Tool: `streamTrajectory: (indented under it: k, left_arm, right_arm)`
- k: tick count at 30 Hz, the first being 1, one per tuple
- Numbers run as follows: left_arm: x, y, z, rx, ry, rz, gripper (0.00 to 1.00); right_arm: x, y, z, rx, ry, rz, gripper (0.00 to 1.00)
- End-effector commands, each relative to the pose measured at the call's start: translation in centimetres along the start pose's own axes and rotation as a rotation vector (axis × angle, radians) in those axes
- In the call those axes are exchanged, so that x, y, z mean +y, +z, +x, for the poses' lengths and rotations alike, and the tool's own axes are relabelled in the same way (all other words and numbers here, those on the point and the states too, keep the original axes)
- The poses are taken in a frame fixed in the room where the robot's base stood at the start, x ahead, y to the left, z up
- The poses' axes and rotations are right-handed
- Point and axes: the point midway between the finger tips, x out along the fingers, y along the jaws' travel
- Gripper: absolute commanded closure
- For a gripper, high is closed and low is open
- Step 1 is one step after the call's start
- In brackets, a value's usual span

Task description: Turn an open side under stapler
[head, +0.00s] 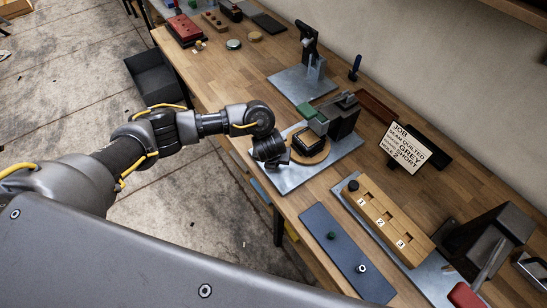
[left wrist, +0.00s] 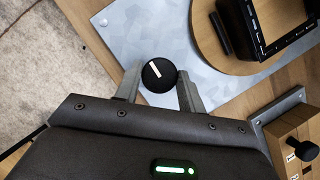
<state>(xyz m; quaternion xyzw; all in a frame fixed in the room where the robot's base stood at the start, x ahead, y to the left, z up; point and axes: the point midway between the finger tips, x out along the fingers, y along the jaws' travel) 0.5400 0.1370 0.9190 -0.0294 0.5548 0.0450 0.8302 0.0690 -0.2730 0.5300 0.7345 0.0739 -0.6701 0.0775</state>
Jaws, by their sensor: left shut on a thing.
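A round wooden turntable (head: 325,152) sits on a grey metal plate (head: 290,184) and carries a black square frame (head: 308,143). Both also show in the left wrist view, the turntable (left wrist: 209,47) and frame (left wrist: 272,28) at upper right. The dark stapler (head: 343,118) with a green part stands just behind the frame. My left gripper (head: 284,160) is at the plate's left edge. In the left wrist view, its fingers (left wrist: 158,92) are shut on a black round knob (left wrist: 158,75) with a white line. The knob is hidden in the head view. My right gripper is not in view.
A wooden block numbered 1 to 3 (head: 390,222) and a dark blue mat (head: 345,250) lie nearer on the bench. A sign (head: 403,147) stands at the right. Another metal plate with a dark device (head: 309,45) stands farther back.

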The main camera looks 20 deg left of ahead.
Motion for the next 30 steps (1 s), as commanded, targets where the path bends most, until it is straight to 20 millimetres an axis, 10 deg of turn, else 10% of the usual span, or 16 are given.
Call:
streamTrajectory:
  k: [5, 6, 11, 22, 30]
  left_arm:
    - [-0.1, 0.0, 0.0, 0.001, -0.002, -0.004, 0.83]
    - [-0.1, 0.0, 0.0, 0.001, -0.002, -0.004, 0.59]
    - [-0.1, 0.0, 0.0, 0.001, -0.002, -0.003, 0.39]
    - [-0.1, 0.1, -0.8, 0.000, -0.004, -0.001, 0.39]
    - [-0.1, 0.5, -6.7, -0.004, -0.003, 0.003, 0.39]
  right_arm:
    - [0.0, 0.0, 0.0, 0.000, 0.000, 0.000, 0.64]
    - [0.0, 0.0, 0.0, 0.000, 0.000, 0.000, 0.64]
    - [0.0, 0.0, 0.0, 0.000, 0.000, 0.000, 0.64]
    - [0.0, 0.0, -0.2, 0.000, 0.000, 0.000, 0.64]
    - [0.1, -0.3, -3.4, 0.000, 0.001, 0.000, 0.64]
